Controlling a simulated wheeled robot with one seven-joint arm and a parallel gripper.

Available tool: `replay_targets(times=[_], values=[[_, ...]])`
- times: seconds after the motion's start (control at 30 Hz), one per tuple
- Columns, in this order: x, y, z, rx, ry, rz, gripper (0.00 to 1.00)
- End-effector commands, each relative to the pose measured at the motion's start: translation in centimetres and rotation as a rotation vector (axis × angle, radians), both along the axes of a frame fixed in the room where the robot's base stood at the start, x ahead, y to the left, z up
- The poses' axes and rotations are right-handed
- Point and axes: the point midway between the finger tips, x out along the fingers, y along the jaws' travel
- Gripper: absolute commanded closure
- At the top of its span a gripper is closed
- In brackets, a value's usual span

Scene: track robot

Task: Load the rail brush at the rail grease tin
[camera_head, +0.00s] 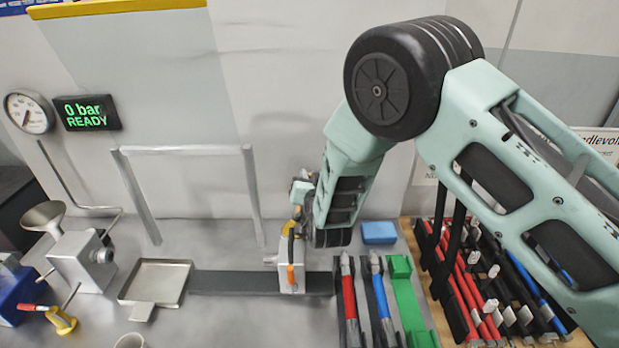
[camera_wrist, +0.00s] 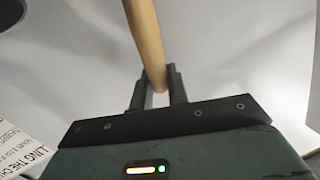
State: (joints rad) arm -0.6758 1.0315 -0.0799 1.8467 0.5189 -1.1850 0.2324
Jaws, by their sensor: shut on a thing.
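My gripper (camera_wrist: 158,88) is shut on a tan wooden handle, which I take to be the rail brush (camera_wrist: 146,40). The handle runs up out of the top of the wrist view, and its bristle end is not seen there. In the head view my gripper hangs at the lower end of the arm, mostly hidden by the wrist. Below it stands a small grey metal block (camera_head: 290,268) with orange and yellow parts. I cannot tell which of these belong to the brush. No rail grease tin can be made out for certain; a pale round vessel (camera_head: 131,341) is cut off at the bottom edge.
A shallow metal tray (camera_head: 158,283) and a dark strip (camera_head: 235,283) lie left of the block. Red, blue and green tools (camera_head: 403,290) lie to its right, beside a crowded tool rack (camera_head: 480,290). A blue block (camera_head: 378,232) sits behind. A metal funnel (camera_head: 44,216) stands left.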

Motion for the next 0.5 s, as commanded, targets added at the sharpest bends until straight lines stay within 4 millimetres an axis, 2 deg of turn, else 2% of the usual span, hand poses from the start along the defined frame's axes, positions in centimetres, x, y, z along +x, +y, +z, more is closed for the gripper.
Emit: replay_targets(times=[0.3,0.5], values=[[-0.2,0.1,-0.4,-0.003,0.009,0.002,1.0],[-0.1,0.1,1.0,-0.001,0.006,0.002,1.0]])
